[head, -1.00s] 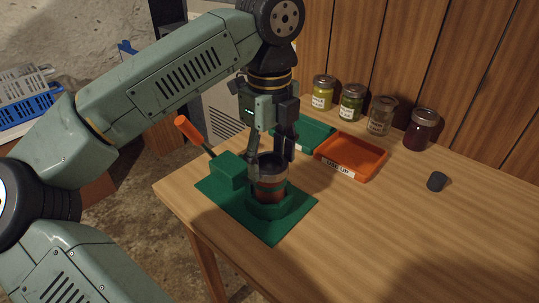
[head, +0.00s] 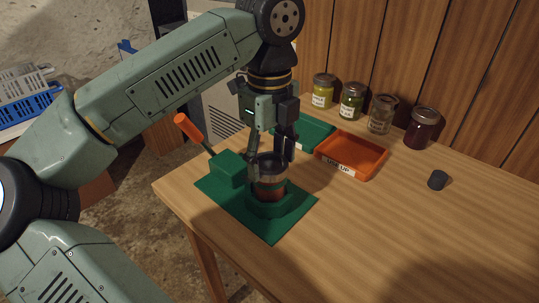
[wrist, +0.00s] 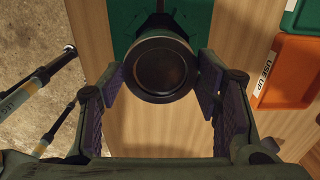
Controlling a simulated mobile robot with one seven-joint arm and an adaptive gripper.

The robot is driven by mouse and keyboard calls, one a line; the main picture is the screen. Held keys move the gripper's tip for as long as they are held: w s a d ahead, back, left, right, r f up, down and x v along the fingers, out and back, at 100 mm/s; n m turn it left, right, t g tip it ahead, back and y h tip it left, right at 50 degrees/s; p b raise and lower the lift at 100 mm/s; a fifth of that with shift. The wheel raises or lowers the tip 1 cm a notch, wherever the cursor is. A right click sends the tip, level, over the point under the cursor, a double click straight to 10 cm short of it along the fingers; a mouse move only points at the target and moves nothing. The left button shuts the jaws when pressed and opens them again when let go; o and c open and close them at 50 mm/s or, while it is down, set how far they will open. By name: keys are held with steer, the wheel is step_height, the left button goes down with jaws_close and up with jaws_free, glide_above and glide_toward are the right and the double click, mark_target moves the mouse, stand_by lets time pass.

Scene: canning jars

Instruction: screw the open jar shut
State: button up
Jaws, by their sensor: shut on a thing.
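The jar (head: 270,187), glass with reddish contents, stands upright in the round holder of a green fixture (head: 283,222) near the table's left corner. A dark round lid (wrist: 160,68) is at the jar's mouth; in the head view its side (head: 268,161) shows as a dark band. My gripper (head: 271,158) points down from above, shut on the lid, with one finger pad at each side. In the wrist view, my gripper (wrist: 163,85) has the lid between its pads. The lid hides the jar's mouth there, and I cannot tell how far the thread is engaged.
An orange-handled lever (head: 190,129) rises beside the fixture. An orange tray (head: 352,172) labelled "USE UP" and a green tray (head: 307,133) lie behind. Several lidded jars (head: 381,114) stand along the wooden wall.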

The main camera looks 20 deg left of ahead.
steer(key=c, duration=0.4)
steer(key=shift+o, duration=0.2)
steer(key=m, duration=0.3)
steer(key=shift+m, duration=0.8)
steer(key=m, duration=0.3)
steer(key=shift+m, duration=0.3)
steer(key=shift+r+m, duration=0.1)
steer(key=shift+m, duration=0.4)
steer(key=m, duration=0.4)
steer(key=shift+w, duration=0.1)
steer(key=shift+m, duration=0.3)
